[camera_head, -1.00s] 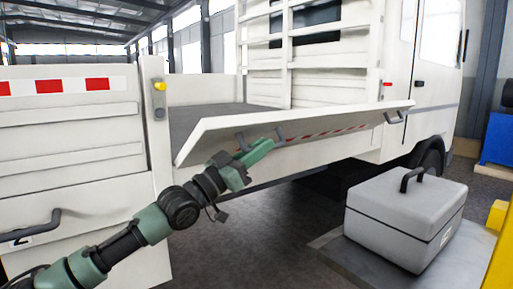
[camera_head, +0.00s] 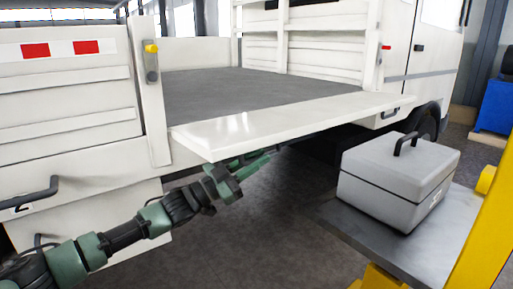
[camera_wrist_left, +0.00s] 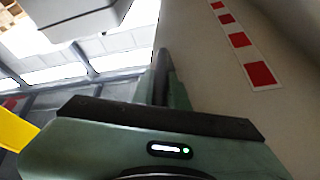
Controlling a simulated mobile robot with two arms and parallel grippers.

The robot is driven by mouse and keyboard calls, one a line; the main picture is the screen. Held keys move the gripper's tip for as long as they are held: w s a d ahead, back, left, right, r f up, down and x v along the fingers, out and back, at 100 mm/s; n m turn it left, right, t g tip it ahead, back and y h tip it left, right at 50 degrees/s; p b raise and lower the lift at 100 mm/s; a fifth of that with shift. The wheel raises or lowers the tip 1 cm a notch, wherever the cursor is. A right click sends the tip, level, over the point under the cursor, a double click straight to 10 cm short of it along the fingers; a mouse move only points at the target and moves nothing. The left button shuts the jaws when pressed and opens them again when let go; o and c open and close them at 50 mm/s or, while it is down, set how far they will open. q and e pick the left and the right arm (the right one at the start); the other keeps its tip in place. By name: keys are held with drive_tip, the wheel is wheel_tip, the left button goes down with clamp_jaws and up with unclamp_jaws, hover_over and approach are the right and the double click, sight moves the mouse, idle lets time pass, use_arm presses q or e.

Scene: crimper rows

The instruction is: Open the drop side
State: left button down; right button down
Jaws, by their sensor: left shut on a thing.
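The drop side (camera_head: 270,122) of the truck bed is swung down to about level with the bed floor, its inner face up. My left gripper (camera_head: 252,163) is under the panel, shut on its handle, which the panel mostly hides in the head view. In the left wrist view the dark handle (camera_wrist_left: 161,75) runs up between the fingers, beside the panel's outer face (camera_wrist_left: 205,90) with its red and white strip. My right gripper is not in view.
A grey toolbox (camera_head: 400,175) stands on a dark platform (camera_head: 385,245) at the right, with yellow parts (camera_head: 485,220) beside it. A post with a yellow-topped latch (camera_head: 151,60) stands left of the opening. The floor below the panel is open.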

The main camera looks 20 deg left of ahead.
use_arm(q)
drive_tip(key=shift+w+f, duration=0.15)
drive_tip(key=shift+f, duration=0.2)
drive_tip(key=shift+r, duration=0.1)
drive_tip(key=c, duration=1.5)
unclamp_jaws()
drive_tip(key=shift+o, duration=0.5)
drive_tip(key=shift+w+d, duration=0.2)
drive_tip(key=v, duration=0.8)
